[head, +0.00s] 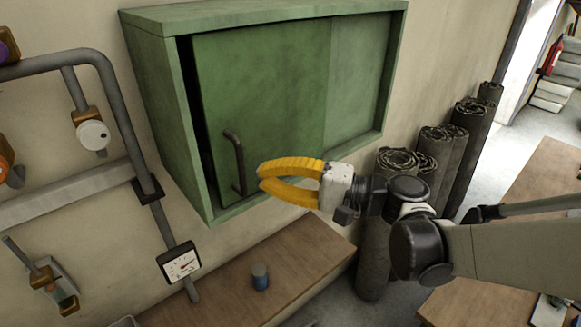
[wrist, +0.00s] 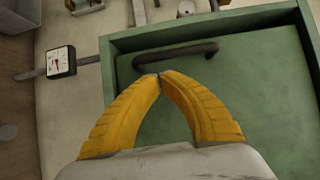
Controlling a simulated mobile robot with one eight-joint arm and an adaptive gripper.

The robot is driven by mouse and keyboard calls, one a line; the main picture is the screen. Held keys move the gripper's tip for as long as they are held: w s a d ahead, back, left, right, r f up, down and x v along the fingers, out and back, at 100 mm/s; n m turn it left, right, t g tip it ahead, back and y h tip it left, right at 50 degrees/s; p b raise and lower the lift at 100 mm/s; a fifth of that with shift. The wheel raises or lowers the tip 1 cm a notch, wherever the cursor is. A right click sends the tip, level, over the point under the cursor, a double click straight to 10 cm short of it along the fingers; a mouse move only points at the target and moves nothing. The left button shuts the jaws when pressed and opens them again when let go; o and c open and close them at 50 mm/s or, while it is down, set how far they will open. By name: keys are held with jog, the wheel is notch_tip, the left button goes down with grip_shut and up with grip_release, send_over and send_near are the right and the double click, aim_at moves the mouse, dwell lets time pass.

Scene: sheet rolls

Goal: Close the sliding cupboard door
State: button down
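The green cupboard (head: 160,100) hangs on the wall. Its sliding door (head: 265,95) carries a dark bar handle (head: 236,162), upright near the door's left edge. A narrow dark gap (head: 186,85) shows between the door's left edge and the cupboard's left side, so the door stands slightly open. My gripper (head: 260,175) is just right of the handle's lower part, with its yellow fingertips together and nothing between them. In the wrist view the handle (wrist: 175,52) lies just beyond the fingertips (wrist: 160,75); I cannot tell whether they touch it.
Pipes with a gauge (head: 181,263) and valves run along the wall at left. Several dark sheet rolls (head: 435,150) stand at right, near my arm.

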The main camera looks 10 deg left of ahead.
aim_at(245, 184)
jog(key=shift+s+a, duration=0.45)
jog(key=shift+a, duration=0.05)
jog(key=s+a, duration=0.2)
jog(key=shift+s+b, duration=0.3)
jog(key=shift+s, duration=0.1)
jog(key=shift+w+d, duration=0.1)
jog(key=shift+w, duration=0.15)
